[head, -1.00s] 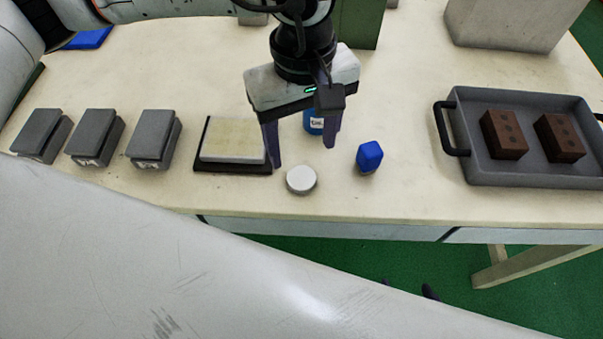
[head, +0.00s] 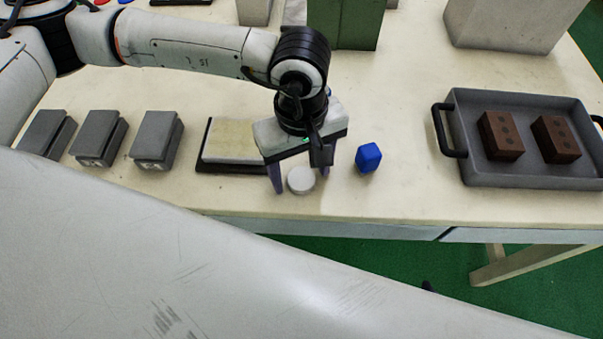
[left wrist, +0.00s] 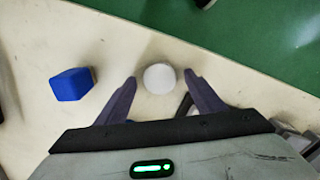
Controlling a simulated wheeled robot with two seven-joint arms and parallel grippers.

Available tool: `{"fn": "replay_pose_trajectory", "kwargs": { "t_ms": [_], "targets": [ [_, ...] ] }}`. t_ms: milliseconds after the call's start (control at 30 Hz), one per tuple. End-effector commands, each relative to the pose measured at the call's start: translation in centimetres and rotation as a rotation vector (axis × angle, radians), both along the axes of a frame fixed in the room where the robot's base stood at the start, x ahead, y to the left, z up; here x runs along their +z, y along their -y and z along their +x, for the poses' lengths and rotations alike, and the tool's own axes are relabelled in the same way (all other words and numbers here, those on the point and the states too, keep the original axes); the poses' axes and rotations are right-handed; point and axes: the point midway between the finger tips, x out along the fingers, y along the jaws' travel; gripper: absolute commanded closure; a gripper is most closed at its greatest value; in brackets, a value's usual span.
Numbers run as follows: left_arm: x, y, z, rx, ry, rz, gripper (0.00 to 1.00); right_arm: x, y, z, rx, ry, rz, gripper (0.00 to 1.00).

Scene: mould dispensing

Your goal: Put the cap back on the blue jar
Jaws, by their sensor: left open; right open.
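A round white cap (head: 301,180) lies flat on the table near its front edge. It also shows in the left wrist view (left wrist: 160,78). My left gripper (head: 300,182) is open over the cap, pointing down. In the left wrist view the cap appears between the two fingertips (left wrist: 160,80), with gaps on both sides. The labelled blue jar is not visible now; the head view has my gripper where it stood. My right gripper is not in view.
A blue faceted block (head: 368,158) stands just right of my left gripper. A pale slab on a dark base (head: 235,140) is close on the left, with several grey boxes (head: 157,138) beyond. A grey tray (head: 520,174) holds two brown blocks (head: 500,135).

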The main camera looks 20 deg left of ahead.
Motion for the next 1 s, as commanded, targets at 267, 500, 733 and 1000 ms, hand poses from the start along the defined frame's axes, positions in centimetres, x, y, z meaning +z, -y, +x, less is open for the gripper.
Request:
{"fn": "replay_pose_trajectory", "kwargs": {
  "t_ms": [267,500,733,1000],
  "targets": [
    [-0.13,0.04,0.01,-0.001,0.001,-0.001,0.38,-0.01,0.04,0.03,0.0,0.0,-0.001,0.34],
    [-0.1,0.04,0.01,-0.001,0.001,-0.001,0.66,-0.01,0.05,0.07,0.0,0.001,-0.001,0.34],
    [-0.1,0.02,0.01,-0.001,0.001,-0.001,0.81,0.0,0.05,0.07,0.0,0.001,-0.001,0.34],
    [0.4,0.03,0.06,-0.001,0.002,-0.001,0.81,-0.07,0.05,0.09,0.0,0.001,-0.001,0.34]
  ]
}}
